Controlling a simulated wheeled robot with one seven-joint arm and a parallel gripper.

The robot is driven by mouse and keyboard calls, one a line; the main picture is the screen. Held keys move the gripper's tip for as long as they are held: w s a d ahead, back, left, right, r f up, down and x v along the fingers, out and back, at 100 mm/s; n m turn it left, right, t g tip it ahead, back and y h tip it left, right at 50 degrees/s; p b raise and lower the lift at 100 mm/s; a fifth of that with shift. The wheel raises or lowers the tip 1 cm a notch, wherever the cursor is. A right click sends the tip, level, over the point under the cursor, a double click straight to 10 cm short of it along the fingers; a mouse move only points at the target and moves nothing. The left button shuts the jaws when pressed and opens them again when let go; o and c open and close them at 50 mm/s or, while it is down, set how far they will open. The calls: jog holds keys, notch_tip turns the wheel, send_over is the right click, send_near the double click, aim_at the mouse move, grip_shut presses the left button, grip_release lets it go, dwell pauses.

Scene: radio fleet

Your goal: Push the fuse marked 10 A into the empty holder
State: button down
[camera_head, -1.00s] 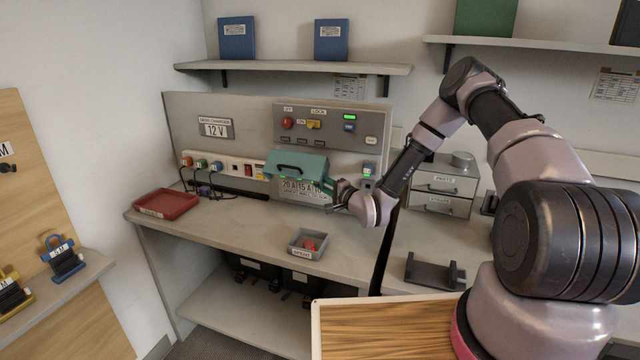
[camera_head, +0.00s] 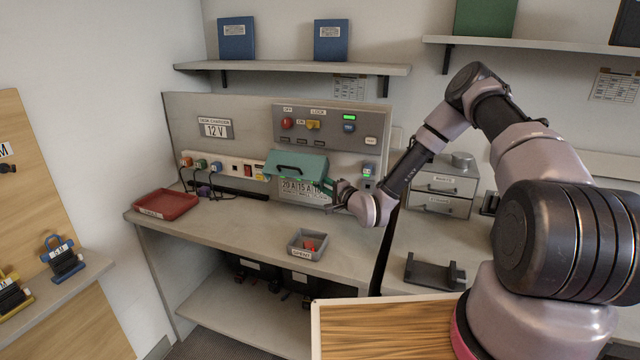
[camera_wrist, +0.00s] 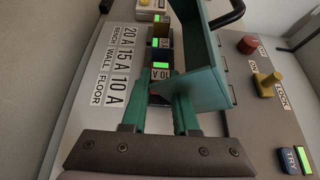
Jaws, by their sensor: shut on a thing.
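My gripper (camera_wrist: 158,98) is shut on the fuse marked 10 A (camera_wrist: 161,76), whose label shows between the fingertips in the wrist view. The fuse is at the end of the holder row nearest me, by the 10 A FLOOR label. How deep it sits is hidden by the fingers and cover. Other fuses (camera_wrist: 162,30) stand farther along the row, with green lights lit beside them. The label plate (camera_wrist: 112,66) reads 20 A, 15 A, 10 A. In the head view, my gripper (camera_head: 333,191) is at the right end of the fuse box below its teal cover (camera_head: 297,164).
The raised teal cover (camera_wrist: 204,62) stands close beside my fingers. A grey spares tray (camera_head: 302,254) with red pieces is on the bench in front. A red tray (camera_head: 165,205) is at the left. The bench between the trays is clear.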

jog(key=shift+w+d, duration=0.25)
jog(key=shift+w, duration=0.4)
dwell(1.2)
jog(key=c, duration=0.6)
grip_release()
jog(key=v, duration=1)
jog(key=shift+s+d, duration=0.3)
